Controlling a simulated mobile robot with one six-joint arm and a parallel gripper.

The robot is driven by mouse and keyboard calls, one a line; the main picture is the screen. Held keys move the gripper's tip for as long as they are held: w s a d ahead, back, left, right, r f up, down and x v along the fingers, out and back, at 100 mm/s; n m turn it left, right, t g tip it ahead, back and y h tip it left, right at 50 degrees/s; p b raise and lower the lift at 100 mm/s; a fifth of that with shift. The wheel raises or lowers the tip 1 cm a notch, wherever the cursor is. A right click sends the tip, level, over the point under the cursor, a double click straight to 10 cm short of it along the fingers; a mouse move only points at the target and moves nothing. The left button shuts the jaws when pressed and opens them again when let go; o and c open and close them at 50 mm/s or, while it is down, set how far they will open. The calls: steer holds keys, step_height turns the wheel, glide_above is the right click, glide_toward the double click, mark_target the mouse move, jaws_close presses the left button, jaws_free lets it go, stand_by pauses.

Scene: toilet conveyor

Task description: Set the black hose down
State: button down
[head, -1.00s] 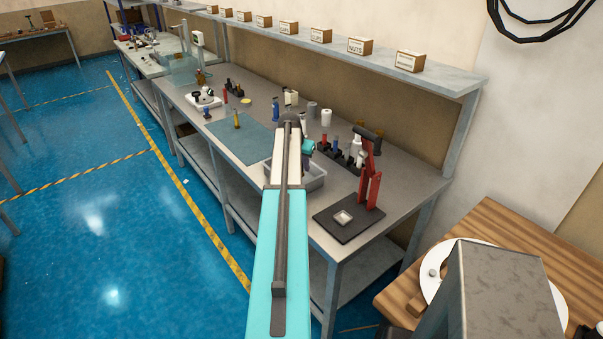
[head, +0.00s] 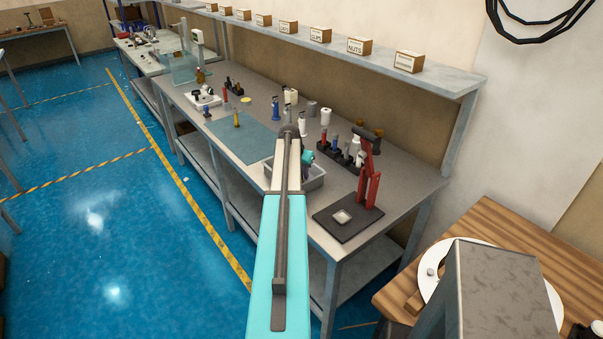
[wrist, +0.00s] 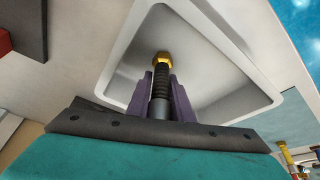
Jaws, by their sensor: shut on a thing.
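The black hose (wrist: 161,83), ribbed with a brass end fitting, shows in the wrist view. My gripper (wrist: 162,85) is shut on it, with dark purple fingers on both sides. The brass end points over the inside of a light grey tray (wrist: 120,50). I cannot tell whether the hose touches the tray floor. In the head view the tray (head: 314,184) stands on the grey workbench, partly hidden behind my arm. The hose is hidden there.
A red press on a black base (head: 346,217) stands right of the tray. A black rack with bottles (head: 337,154) is behind it. A green mat (head: 245,139) lies to the left. A shelf with labelled boxes (head: 355,46) runs above the bench.

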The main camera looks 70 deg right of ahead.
steer(key=shift+f, duration=0.2)
steer(key=c, duration=1.6)
jaws_free()
steer(key=shift+r, duration=0.15)
steer(key=shift+r, duration=0.1)
steer(key=shift+b+v, duration=1.75)
steer(key=shift+v, duration=4.2)
